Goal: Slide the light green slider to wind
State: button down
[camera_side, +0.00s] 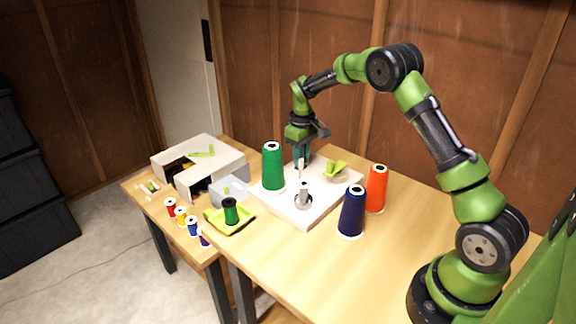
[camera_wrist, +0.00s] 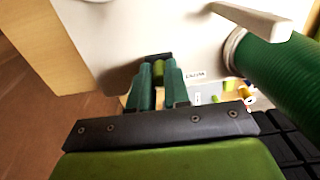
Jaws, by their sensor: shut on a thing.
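My gripper (camera_side: 302,157) points down at the back of the white base plate (camera_side: 270,208), behind the tall dark green thread cone (camera_side: 271,165). In the wrist view its two teal fingers (camera_wrist: 159,80) are shut on a small green piece, the slider (camera_wrist: 158,69). A black part (camera_wrist: 158,56) sits just beyond the fingertips. A small white label (camera_wrist: 195,75) with print too small to read surely lies right of the fingers. The slider is hidden behind the fingers in the side view.
A light green holder (camera_side: 335,170) and a metal post with a round base (camera_side: 303,200) stand on the plate. Navy (camera_side: 352,212) and orange (camera_side: 376,188) cones stand to the right. A yellow-green tray (camera_side: 230,220) holds a green spool. The table's front right is clear.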

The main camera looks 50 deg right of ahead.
aim_at(294, 173)
jog(key=shift+a, duration=1.65)
jog(key=c, duration=1.1)
grip_release()
jog(key=shift+r, duration=0.1)
jog(key=shift+r, duration=2.95)
jog(key=shift+r, duration=2)
